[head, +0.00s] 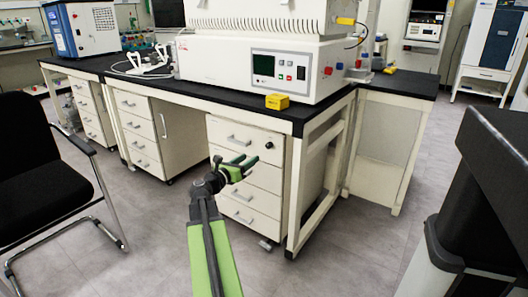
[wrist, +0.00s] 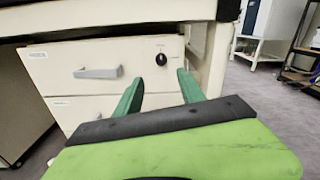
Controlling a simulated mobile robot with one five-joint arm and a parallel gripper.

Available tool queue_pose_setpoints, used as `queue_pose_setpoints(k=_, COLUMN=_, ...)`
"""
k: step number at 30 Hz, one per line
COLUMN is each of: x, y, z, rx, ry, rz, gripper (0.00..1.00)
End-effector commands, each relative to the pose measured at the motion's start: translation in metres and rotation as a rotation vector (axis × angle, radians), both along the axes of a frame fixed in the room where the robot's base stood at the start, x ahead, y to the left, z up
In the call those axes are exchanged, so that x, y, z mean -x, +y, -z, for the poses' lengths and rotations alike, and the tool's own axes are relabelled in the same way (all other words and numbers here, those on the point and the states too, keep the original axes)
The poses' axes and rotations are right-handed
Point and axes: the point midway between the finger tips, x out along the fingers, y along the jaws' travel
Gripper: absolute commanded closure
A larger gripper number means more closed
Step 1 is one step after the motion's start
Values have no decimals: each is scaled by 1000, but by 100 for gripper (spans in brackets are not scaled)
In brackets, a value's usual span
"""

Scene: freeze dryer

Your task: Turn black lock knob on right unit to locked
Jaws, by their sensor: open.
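The black lock knob (wrist: 161,59) sits on the upper right of the top drawer front of the right drawer unit (wrist: 100,68). In the wrist view it shows between and beyond the fingertips of my gripper (wrist: 158,80). The head view also shows the knob (head: 269,145) on the white drawer unit (head: 262,180) under the bench. My green gripper (head: 238,168) is open and empty in front of that unit, a little left of and below the knob in the head view. I cannot tell which way the knob is turned.
A black-topped bench (head: 215,98) stands over the drawers, with a white instrument (head: 215,58) and a yellow box (head: 277,101) on it. A black chair (head: 45,180) is at left. A dark object (head: 490,190) is at right. Grey floor is open in front.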

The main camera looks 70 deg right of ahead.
Motion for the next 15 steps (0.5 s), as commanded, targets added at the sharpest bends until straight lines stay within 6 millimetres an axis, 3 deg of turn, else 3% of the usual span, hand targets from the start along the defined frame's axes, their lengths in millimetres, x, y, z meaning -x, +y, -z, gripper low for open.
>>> queue_pose_setpoints(k=1, x=2, y=-16, z=0, rx=-1, ry=0, rz=2, gripper=53)
queue_pose_setpoints(k=9, x=20, y=-80, z=0, rx=0, ry=-1, rz=3, gripper=53)
queue_pose_setpoints(k=15, x=27, y=-109, z=0, rx=0, ry=-2, rz=1, gripper=53)
